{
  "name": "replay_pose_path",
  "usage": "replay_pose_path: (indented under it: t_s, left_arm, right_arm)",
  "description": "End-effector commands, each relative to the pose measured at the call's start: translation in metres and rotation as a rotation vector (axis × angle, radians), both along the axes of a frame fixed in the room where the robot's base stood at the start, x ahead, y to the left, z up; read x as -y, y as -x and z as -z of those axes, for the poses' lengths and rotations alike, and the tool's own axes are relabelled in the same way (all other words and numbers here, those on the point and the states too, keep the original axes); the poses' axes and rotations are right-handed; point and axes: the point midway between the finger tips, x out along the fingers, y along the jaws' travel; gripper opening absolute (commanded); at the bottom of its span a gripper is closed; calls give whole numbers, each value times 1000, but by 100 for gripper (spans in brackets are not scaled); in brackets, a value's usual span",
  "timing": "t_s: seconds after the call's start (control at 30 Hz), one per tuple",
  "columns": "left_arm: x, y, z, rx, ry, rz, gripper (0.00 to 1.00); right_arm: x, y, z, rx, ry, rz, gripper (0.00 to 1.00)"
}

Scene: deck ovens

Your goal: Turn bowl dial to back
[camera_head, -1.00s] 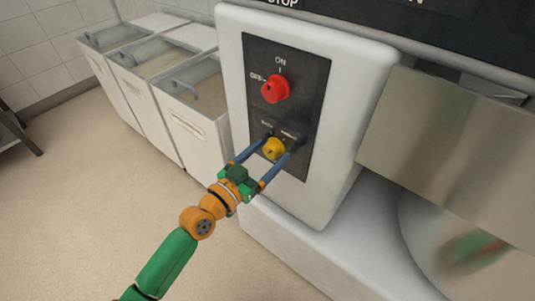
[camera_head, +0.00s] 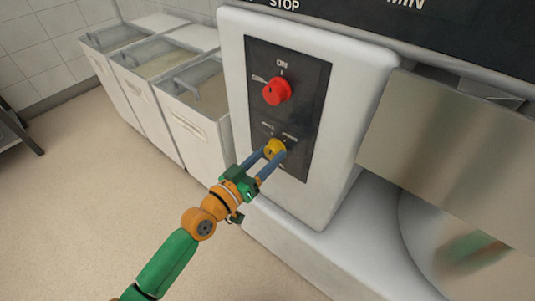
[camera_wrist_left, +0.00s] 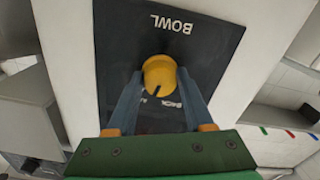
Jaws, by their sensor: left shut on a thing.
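The yellow bowl dial (camera_head: 275,147) sits low on the dark control panel (camera_head: 298,166) of the white machine. In the left wrist view the dial (camera_wrist_left: 159,75) is seen from above and upside down, with "BOWL" lettering beyond it and a dark pointer line on its near side. Part of the lettering beside it is hidden by a finger. My left gripper (camera_head: 272,152) is shut on the dial, with one blue finger on each side. The fingers (camera_wrist_left: 160,92) also flank it in the left wrist view. My right gripper is not in view.
A red on/off dial (camera_head: 277,91) sits above the yellow one on the same panel. A steel guard (camera_head: 450,150) and large bowl stand at the right. Several white bins (camera_head: 190,110) stand at the left. The floor in front is clear.

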Motion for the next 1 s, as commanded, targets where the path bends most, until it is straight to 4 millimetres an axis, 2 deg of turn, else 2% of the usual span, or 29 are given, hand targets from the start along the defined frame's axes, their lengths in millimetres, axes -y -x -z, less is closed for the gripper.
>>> replay_pose_path:
  t_s: [0.6,1.0]
  left_arm:
    - [1,0,-5,-325,436,1,0]
    - [1,0,-5,-437,583,2,0]
  right_arm:
    - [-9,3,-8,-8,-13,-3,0]
    - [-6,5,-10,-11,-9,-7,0]
